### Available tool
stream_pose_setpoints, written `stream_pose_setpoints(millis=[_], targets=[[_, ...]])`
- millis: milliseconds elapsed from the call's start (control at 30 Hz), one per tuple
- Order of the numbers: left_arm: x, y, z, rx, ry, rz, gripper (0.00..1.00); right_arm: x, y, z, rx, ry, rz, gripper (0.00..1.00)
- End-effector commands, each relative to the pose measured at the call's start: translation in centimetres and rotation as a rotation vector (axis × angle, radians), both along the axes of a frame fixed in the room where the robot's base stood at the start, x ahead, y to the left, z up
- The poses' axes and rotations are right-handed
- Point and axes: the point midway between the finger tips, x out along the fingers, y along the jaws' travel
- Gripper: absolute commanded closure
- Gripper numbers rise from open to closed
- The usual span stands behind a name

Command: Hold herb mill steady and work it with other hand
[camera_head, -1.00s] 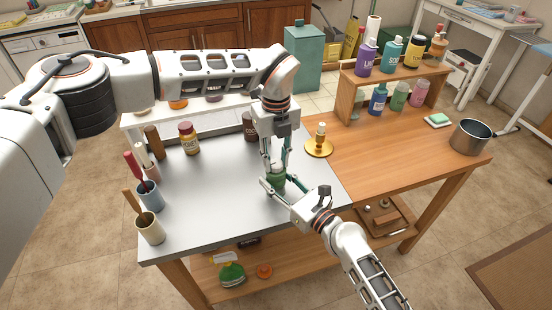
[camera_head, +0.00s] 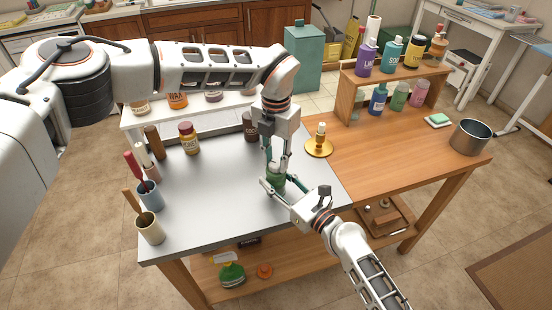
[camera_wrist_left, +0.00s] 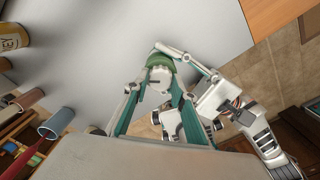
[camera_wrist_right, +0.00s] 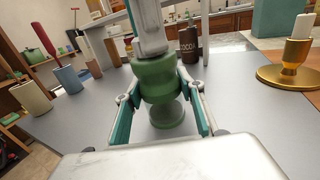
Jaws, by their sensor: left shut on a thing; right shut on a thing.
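The green herb mill (camera_wrist_right: 158,82) stands upright on the grey worktop, with a narrow waist and round foot in the right wrist view. In the head view it (camera_head: 276,178) is partly covered by both grippers. My left gripper (camera_head: 277,160) points down from above and is shut on the mill's top, which the fingers mostly hide. My right gripper (camera_wrist_right: 160,98) comes in low from the front and is shut around the green body. The left wrist view also shows the green mill (camera_wrist_left: 159,60) beyond the left fingers.
A brass candlestick (camera_head: 319,147) stands right of the mill, and a dark cocoa jar (camera_head: 250,128) stands behind it. A honey jar (camera_head: 188,139) and utensil cups (camera_head: 150,229) are at the left. The worktop (camera_head: 215,190) left of the mill is clear.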

Motion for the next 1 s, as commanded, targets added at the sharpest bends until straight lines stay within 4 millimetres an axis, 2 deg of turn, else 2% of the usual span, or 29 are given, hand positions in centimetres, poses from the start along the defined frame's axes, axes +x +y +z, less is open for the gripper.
stream_pose_setpoints(millis=[1000], targets=[[-0.01, 0.00, 0.04, 0.000, 0.001, -0.963, 0.96, 0.02, -0.06, -0.05, 0.000, 0.001, -0.001, 0.80]])
